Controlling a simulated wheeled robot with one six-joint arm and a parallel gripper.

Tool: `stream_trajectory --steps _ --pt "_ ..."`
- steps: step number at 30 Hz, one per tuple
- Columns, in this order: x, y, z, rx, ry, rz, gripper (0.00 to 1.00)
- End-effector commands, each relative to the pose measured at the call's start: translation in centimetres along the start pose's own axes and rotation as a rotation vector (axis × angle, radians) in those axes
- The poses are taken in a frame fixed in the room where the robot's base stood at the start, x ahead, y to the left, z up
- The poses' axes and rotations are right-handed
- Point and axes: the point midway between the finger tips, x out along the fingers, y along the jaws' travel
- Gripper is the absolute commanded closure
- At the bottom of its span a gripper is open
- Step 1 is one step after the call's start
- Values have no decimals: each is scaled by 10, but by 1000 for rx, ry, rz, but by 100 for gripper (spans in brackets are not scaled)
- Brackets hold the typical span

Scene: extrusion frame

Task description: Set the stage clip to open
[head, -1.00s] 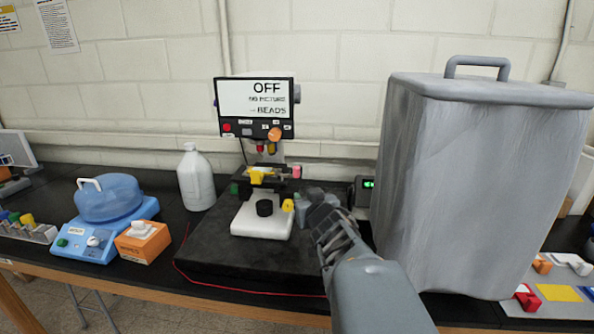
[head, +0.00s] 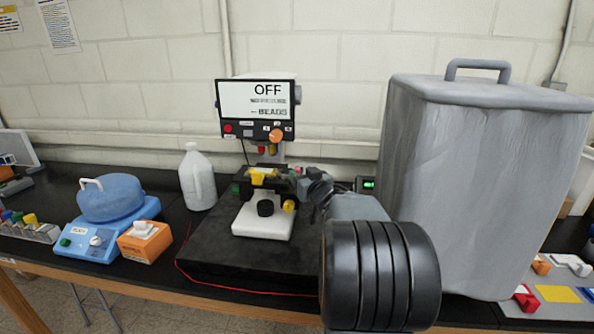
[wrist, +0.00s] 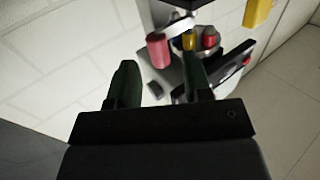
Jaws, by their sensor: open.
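The microscope (head: 262,222) stands on a dark mat, with a white base and a screen on top reading OFF. A yellow piece (head: 262,174), which looks like the stage clip, lies on its dark stage (head: 248,188). A yellow part also shows at the top right of the wrist view (wrist: 260,12). My gripper (head: 306,187) is at the right side of the stage, apart from the yellow piece. In the wrist view my gripper (wrist: 161,78) has its two dark fingers apart, with a pink-red cylinder (wrist: 158,50) showing beyond the gap. Whether they touch it is unclear.
A tall grey covered box (head: 470,190) stands close on the right. A white jug (head: 197,178) and a blue-domed device (head: 110,205) stand left. An orange box (head: 145,241) is near the front edge. The mat's front left is clear.

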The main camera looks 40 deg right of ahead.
Motion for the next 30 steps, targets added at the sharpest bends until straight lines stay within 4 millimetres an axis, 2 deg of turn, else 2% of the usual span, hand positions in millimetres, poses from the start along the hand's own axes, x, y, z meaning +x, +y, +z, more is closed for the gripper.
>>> stream_trajectory --steps 3,9,20,30 --pt "16 0 -1 0 -1 -1 55" --pt "30 0 0 1 0 1 55" --pt "34 0 0 0 0 0 55" --pt "33 0 0 0 0 1 85"
